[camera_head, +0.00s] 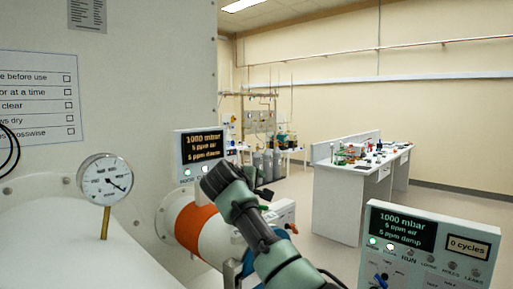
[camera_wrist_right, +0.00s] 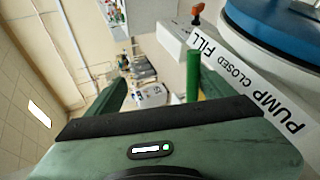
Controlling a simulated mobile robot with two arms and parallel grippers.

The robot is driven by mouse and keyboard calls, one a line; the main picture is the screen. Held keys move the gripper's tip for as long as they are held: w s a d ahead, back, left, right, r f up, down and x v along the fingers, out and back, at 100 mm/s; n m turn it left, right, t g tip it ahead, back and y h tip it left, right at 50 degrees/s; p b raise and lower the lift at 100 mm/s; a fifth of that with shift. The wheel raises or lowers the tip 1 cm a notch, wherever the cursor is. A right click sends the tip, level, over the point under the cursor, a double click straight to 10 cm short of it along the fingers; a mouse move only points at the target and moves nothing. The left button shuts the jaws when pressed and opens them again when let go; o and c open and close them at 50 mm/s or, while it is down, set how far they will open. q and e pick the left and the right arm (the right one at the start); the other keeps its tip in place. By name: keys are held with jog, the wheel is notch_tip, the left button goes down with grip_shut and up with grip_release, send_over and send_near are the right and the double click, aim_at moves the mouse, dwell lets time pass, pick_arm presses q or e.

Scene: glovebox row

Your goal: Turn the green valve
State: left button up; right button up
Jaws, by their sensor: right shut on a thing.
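The green valve shows in the right wrist view as a bright green upright handle (camera_wrist_right: 193,74) beside a white label strip (camera_wrist_right: 250,85) reading PUMP, CLOSED and FILL. The handle stands by the CLOSED word. In the head view my right arm covers the valve and the gripper. My left gripper is in neither view.
A white cylinder with an orange band (camera_head: 197,226) lies behind my arm. A dial gauge (camera_head: 105,180) stands at left. Display panels stand behind (camera_head: 200,155) and at the right front (camera_head: 425,245). A white bench (camera_head: 345,200) stands farther off, with open floor before it.

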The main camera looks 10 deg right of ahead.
jog(key=shift+s+a+r+t+b, duration=0.2)
jog(key=shift+r+b, duration=0.15)
jog(key=shift+r, duration=0.15)
jog(key=shift+s+a+r+t+b, duration=0.15)
jog(key=shift+r+b, duration=0.15)
jog(key=shift+r, duration=0.2)
jog(key=shift+c, duration=0.2)
jog(key=shift+s+b, duration=0.35)
jog(key=shift+b, duration=0.3)
jog(key=shift+c, duration=0.7)
jog(key=s+b, duration=0.3)
jog(key=shift+a+r, duration=0.3)
jog(key=shift+a, duration=0.1)
jog(key=shift+c, duration=1.2)
jog(key=s+b, duration=0.1)
jog(key=s, duration=0.1)
jog(key=s+r+b, duration=0.1)
jog(key=shift+s, duration=0.35)
jog(key=shift+c, duration=1.1)
jog(key=shift+s+a+b, duration=0.25)
jog(key=shift+s+b, duration=0.25)
jog(key=shift+s, duration=0.15)
jog(key=shift+f, duration=0.15)
jog(key=shift+c, duration=0.2)
